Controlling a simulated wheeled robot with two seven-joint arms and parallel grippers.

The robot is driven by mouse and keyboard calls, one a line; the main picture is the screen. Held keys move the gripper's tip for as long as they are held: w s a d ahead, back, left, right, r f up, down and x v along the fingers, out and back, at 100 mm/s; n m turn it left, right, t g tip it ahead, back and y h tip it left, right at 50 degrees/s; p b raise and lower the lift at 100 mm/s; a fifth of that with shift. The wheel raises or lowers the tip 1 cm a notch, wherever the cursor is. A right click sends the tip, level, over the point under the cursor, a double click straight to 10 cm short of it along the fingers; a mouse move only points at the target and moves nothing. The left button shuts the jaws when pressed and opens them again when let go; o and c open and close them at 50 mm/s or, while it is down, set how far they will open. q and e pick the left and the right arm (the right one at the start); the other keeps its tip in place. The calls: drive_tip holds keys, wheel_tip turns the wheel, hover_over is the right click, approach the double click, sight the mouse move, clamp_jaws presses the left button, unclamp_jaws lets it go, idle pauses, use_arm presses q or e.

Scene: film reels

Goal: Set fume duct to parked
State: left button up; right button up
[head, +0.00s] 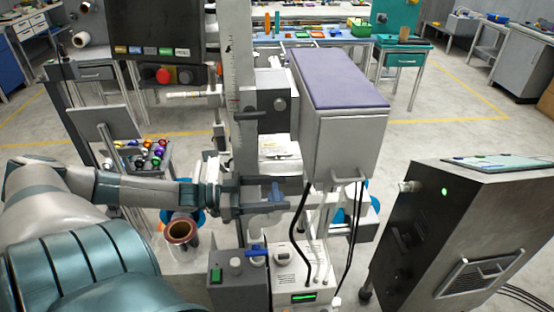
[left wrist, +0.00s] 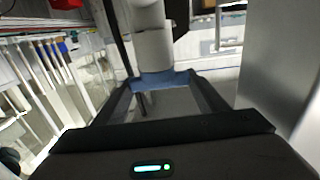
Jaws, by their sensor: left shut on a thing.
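My left gripper (head: 285,196) reaches in from the left at the middle of the machine. It is shut on a blue handle (head: 276,194), which also shows between the fingertips in the left wrist view (left wrist: 165,79). A white cylindrical part (left wrist: 152,45) adjoins the handle in the left wrist view. I cannot tell for sure which part is the fume duct; the blue handle and white part may belong to it. My right gripper is not in view.
A grey housing with a purple top (head: 340,78) stands close beyond the gripper. A dark cabinet (head: 468,235) stands at the right. A control box (head: 238,283) and a white unit (head: 300,275) sit below. A tray of coloured reels (head: 150,150) is at the left.

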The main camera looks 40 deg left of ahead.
use_arm(q)
drive_tip(key=o, duration=1.5)
drive_tip(key=shift+v, duration=1.1)
drive_tip(key=p+v, duration=0.3)
drive_tip(key=v, duration=1.2)
drive_tip(key=shift+s, duration=0.1)
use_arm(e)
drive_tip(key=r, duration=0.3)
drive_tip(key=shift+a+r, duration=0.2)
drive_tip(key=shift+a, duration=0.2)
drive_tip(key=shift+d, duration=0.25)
use_arm(q)
drive_tip(key=shift+s, duration=0.15)
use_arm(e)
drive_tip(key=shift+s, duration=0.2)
